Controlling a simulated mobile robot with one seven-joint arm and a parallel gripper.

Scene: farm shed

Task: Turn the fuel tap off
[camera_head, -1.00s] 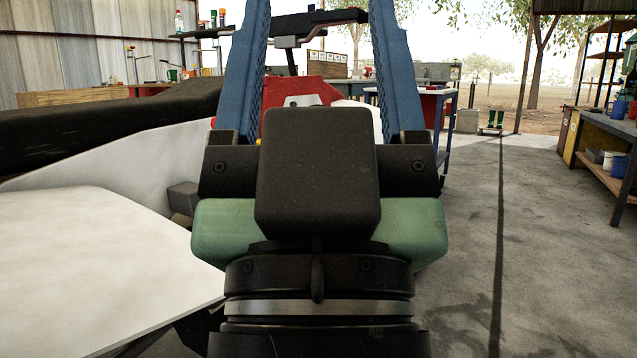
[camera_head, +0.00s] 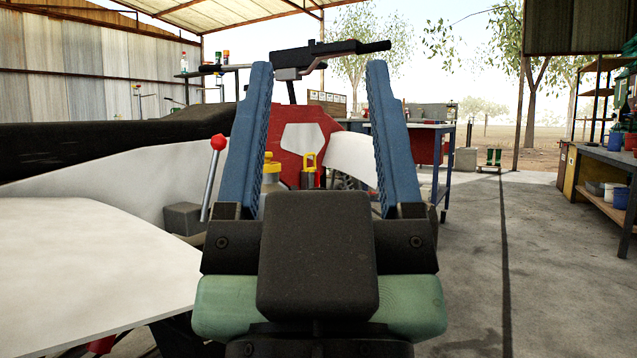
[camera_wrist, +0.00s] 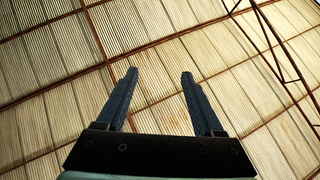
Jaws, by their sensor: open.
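My gripper (camera_head: 318,65) is open and empty, its two blue fingers pointing upward in the head view. In the wrist view the fingers (camera_wrist: 159,72) stand apart against the roof. Beyond them is a vehicle with a black seat (camera_head: 120,140), white panels (camera_head: 95,240) and a red panel (camera_head: 290,120). Low between the fingers are a yellow-topped part (camera_head: 271,168) and a small metal part with a yellow loop (camera_head: 309,160). I cannot tell which of them is the fuel tap. My gripper partly hides their lower ends.
A lever with a red knob (camera_head: 218,142) stands just left of the gripper. A black handlebar (camera_head: 330,50) rises behind the fingers. A blue-framed workbench (camera_head: 446,165) stands behind. The concrete floor (camera_head: 560,280) at right is clear before a shelf bench (camera_head: 605,185).

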